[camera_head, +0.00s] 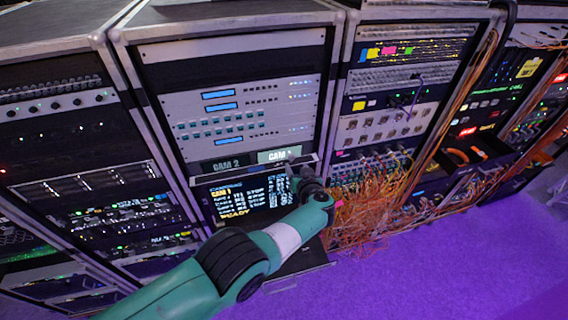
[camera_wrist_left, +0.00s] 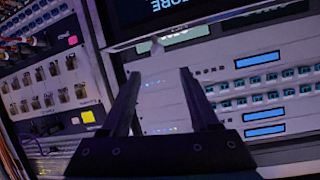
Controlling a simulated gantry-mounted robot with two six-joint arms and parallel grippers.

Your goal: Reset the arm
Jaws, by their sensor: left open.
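My left arm (camera_head: 228,262) comes in from the lower left in the head view, green with dark joints. Its wrist end is in front of the rack with the camera screen (camera_head: 238,197), which shows yellow and white text. The left gripper (camera_wrist_left: 165,75) shows in the left wrist view as two dark fingers spread apart, with nothing between them. Behind the fingers is a pale rack panel (camera_wrist_left: 165,101) with small lights. I cannot tell the distance to it. My right gripper is not in view.
Equipment racks stand side by side. A tangle of orange cables (camera_head: 362,208) hangs at the rack right of my wrist, and more orange cables run down farther right. A drawer or shelf (camera_head: 300,262) juts out below the screen. The purple-lit floor (camera_head: 450,262) is open at lower right.

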